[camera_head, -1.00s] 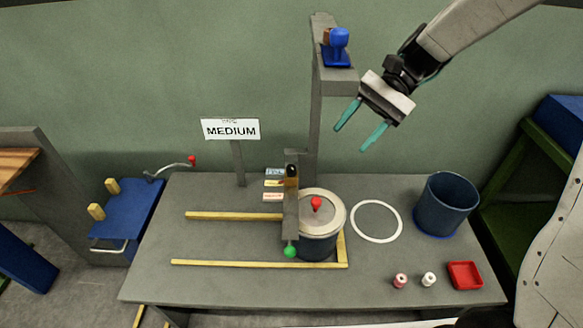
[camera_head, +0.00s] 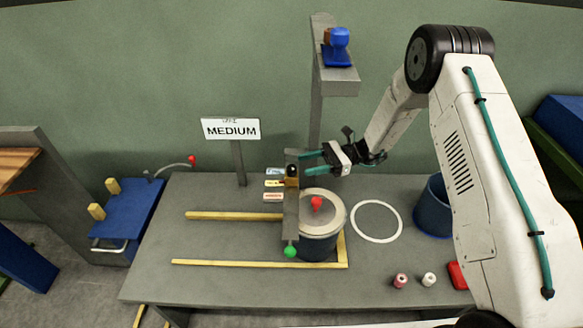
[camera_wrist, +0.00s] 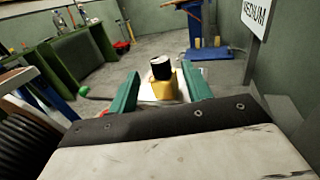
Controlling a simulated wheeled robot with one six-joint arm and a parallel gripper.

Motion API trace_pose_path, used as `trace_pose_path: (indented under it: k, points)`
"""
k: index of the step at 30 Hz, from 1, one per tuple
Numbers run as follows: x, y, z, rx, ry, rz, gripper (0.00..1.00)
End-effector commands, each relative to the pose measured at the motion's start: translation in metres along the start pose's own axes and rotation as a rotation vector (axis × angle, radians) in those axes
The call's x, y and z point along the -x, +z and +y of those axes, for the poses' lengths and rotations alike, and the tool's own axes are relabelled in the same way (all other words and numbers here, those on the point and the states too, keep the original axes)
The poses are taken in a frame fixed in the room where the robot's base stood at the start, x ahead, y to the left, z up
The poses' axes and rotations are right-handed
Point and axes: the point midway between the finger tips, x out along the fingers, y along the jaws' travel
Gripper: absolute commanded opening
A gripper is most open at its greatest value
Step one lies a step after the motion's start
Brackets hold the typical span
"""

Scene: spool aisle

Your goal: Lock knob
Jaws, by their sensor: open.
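A small black knob (camera_head: 292,170) on a yellow-brass base sits at the back end of a grey bar (camera_head: 291,215) on the bench. In the wrist view the black knob (camera_wrist: 161,68) and its yellow base (camera_wrist: 163,90) show ahead, between my two teal fingers. My gripper (camera_head: 304,163) is open, with its fingers pointing left and their tips close beside the knob. I cannot tell whether either finger touches it. The bar passes beside a round drum (camera_head: 318,246) with a pale lid and a red knob (camera_head: 316,204) on top.
A green ball (camera_head: 290,252) ends the bar's front. Yellow rails (camera_head: 235,216) lie on the bench (camera_head: 160,250). A grey post (camera_head: 315,120) with a blue device (camera_head: 337,45) rises behind. The "MEDIUM" sign (camera_head: 231,129) stands left. A white ring (camera_head: 376,222) lies right of the drum.

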Motion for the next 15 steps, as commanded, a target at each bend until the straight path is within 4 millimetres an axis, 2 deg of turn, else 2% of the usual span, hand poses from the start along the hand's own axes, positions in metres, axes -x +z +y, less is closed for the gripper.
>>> trace_pose_path:
  k: [3, 9, 15]
  points:
    - [-0.021, 0.001, 0.001, 0.000, 0.004, 0.000, 0.49]
    - [-0.050, 0.001, 0.001, 0.001, 0.004, 0.001, 0.49]
    - [-0.060, 0.001, 0.001, 0.001, 0.002, 0.001, 0.49]
